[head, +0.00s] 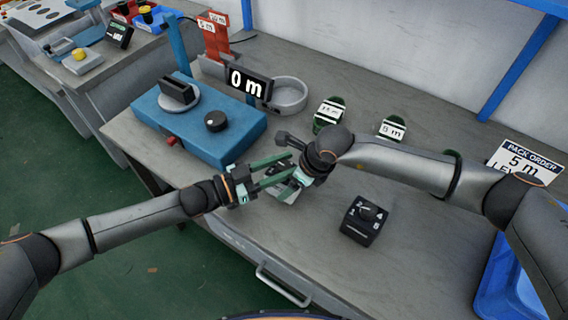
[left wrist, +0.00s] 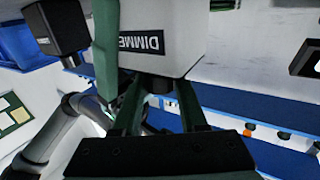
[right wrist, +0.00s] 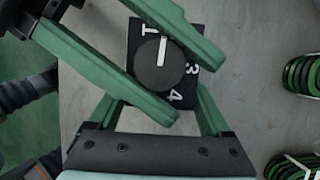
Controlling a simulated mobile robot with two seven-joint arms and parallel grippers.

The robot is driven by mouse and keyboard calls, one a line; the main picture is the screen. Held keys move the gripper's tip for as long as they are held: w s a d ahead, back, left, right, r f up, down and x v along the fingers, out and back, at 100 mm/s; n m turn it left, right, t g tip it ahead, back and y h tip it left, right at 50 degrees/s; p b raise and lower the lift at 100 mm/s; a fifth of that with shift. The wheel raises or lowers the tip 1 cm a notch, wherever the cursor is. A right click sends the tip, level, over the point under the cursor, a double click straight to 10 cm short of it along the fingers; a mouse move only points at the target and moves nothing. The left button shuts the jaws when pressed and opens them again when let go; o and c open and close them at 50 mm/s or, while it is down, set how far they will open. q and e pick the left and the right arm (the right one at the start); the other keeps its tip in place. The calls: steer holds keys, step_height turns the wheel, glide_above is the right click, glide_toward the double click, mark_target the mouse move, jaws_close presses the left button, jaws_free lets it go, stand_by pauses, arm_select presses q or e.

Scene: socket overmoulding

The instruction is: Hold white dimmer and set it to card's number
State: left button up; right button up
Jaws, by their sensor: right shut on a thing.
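The white dimmer (head: 286,194) is held up over the bench, mostly hidden by my grippers in the head view. In the left wrist view its white body (left wrist: 165,30) bears the label DIMMER. My right gripper (head: 298,179) is shut on its body. My left gripper (head: 280,168) is open, with its fingers on either side of the dark knob (right wrist: 160,68). The knob's white pointer is directed up in the right wrist view. The marks 1, 3 and 4 show; a finger covers part of the dial. The card (head: 520,163) reads PACK ORDER, 5 m, and its level number is hidden by my right arm.
A black dial box (head: 364,219) stands on the bench front. Green cable coils (head: 329,114) lie behind. A blue machine (head: 200,125) with a black knob and a 0 m display (head: 248,83) stand left. A blue tray (head: 497,275) is at right.

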arm_select(q)
jaws_close()
steer(key=shift+w+m+g, duration=0.1)
steer(key=shift+m+g, duration=0.3)
steer(key=shift+g, duration=0.1)
steer(key=shift+m+g+h, duration=0.3)
steer(key=shift+g+h, duration=0.1)
steer(key=shift+g, duration=0.1)
steer(key=shift+w+m+g+h, duration=0.1)
steer(key=shift+m+g+h, duration=0.1)
steer(key=shift+m+g, duration=1.6)
steer(key=shift+m+g+h, duration=0.2)
steer(key=shift+m+g, duration=0.8)
steer(key=shift+g, duration=1.5)
steer(key=shift+m+g, duration=0.4)
steer(key=shift+g, duration=0.2)
steer(key=shift+o, duration=1.6)
jaws_free()
steer(key=shift+s, duration=0.2)
